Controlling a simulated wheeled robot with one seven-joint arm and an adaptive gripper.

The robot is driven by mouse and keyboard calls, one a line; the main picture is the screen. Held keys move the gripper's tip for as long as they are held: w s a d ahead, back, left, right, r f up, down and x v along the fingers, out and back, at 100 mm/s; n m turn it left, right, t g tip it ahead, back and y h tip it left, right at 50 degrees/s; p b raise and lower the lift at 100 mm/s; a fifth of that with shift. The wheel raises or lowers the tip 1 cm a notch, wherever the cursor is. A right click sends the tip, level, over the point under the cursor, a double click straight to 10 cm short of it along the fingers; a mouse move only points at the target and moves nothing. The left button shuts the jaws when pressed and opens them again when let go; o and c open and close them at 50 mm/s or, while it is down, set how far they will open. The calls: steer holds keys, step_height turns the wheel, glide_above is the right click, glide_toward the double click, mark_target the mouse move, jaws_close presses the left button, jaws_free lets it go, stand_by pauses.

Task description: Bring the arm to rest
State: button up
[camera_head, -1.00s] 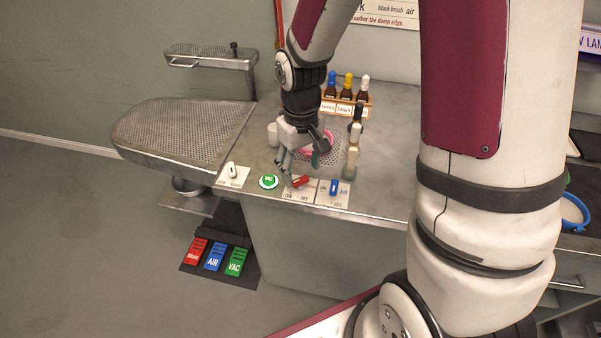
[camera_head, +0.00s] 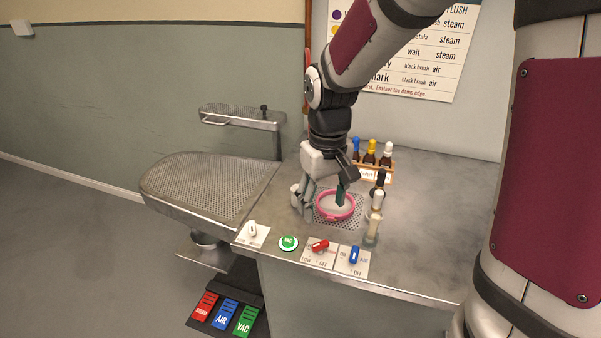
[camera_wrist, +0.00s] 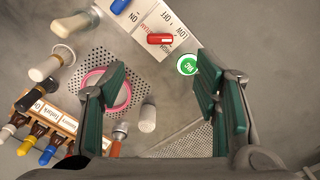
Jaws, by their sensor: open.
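My gripper (camera_head: 325,192) is open and empty above the metal worktop (camera_head: 425,225) in the head view. Its fingers point down, close to a pink ring (camera_head: 335,216) on the perforated patch of the top. In the wrist view my gripper (camera_wrist: 165,100) shows its green-padded fingers spread wide. Bare worktop, the perforated area and a pale upright cap (camera_wrist: 147,118) show between them. The pink ring (camera_wrist: 83,84) is partly hidden behind the left finger. I cannot tell the exact height of the fingertips above the top.
Upright brushes (camera_head: 377,200) stand right of the ring. A bottle rack (camera_head: 376,172) stands behind. A red switch (camera_head: 320,246), a blue switch (camera_head: 354,255) and a green button (camera_head: 288,242) line the front edge. A perforated board (camera_head: 205,187) extends left. Pedals (camera_head: 226,314) lie on the floor.

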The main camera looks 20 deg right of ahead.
steer(key=s+r+m+t, duration=0.1)
steer(key=s+r+t, duration=0.1)
steer(key=s+r, duration=0.4)
steer(key=s+r+t, duration=0.2)
steer(key=s+r, duration=0.5)
steer(key=s, duration=0.5)
steer(key=shift+s+m, duration=0.4)
